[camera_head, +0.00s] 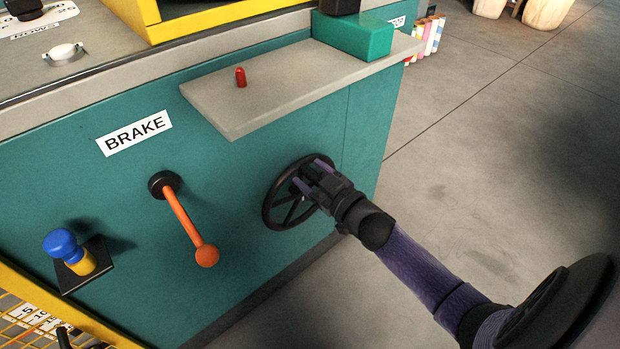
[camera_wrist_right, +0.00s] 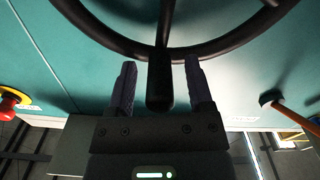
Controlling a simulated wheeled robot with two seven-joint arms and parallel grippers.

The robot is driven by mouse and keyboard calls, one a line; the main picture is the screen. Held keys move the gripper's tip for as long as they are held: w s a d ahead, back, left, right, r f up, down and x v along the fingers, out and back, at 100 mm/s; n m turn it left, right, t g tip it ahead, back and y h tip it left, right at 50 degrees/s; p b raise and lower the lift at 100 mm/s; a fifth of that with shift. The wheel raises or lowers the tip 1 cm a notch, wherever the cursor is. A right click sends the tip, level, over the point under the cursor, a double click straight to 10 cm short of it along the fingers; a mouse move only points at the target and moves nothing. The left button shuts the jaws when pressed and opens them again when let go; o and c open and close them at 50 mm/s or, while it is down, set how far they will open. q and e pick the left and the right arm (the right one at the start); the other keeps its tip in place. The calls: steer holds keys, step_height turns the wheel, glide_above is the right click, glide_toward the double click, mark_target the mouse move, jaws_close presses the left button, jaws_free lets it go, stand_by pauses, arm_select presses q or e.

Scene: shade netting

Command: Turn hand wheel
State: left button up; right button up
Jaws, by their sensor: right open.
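The black spoked hand wheel (camera_head: 268,206) is mounted on the front of the teal cabinet. In the right wrist view its rim (camera_wrist_right: 100,36) curves across the top. A dark handle (camera_wrist_right: 160,85) at the rim stands between my right gripper's fingers. My right gripper (camera_head: 311,174) is at the right side of the wheel and hides part of it. In the wrist view the right gripper (camera_wrist_right: 160,62) is open, one finger on each side of the handle, with gaps visible on both sides. My left gripper is not in view.
An orange lever (camera_head: 190,222) under the BRAKE label (camera_head: 134,133) sticks out left of the wheel. A grey shelf (camera_head: 290,90) with a red cap (camera_head: 240,77) and green block (camera_head: 353,36) juts out above. A blue knob (camera_head: 60,243) is farther left.

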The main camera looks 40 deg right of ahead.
steer(key=shift+w, duration=0.15)
jaws_close()
stand_by(0.9)
stand_by(0.5)
